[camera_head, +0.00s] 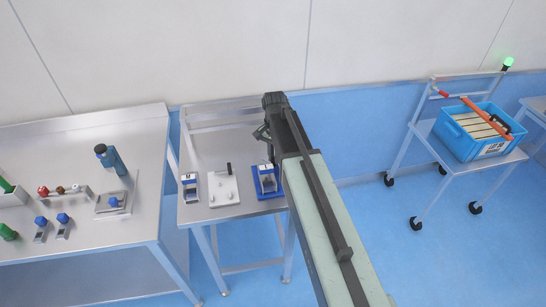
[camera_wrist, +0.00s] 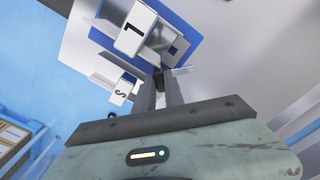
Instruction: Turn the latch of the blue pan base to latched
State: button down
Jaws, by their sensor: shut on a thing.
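The blue pan base (camera_head: 259,194) sits at the front right of the middle table, with a white and grey unit on it. In the head view my arm hides much of the gripper (camera_head: 271,158).
A white plate with a black peg (camera_head: 224,190) and a white-labelled unit (camera_head: 190,187) stand left of the base. The left table (camera_head: 130,215) holds a blue bottle (camera_head: 112,160) and small parts. A cart with a blue crate (camera_head: 460,145) stands at right.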

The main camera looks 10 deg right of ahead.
jog(key=n, duration=0.7)
dwell(0.6)
jog(key=c, duration=1.4)
grip_release()
jog(key=shift+c, duration=0.2)
notch_tip(320, 180, up, 8)
jog(key=p, duration=0.8)
jog(key=shift+f, duration=0.1)
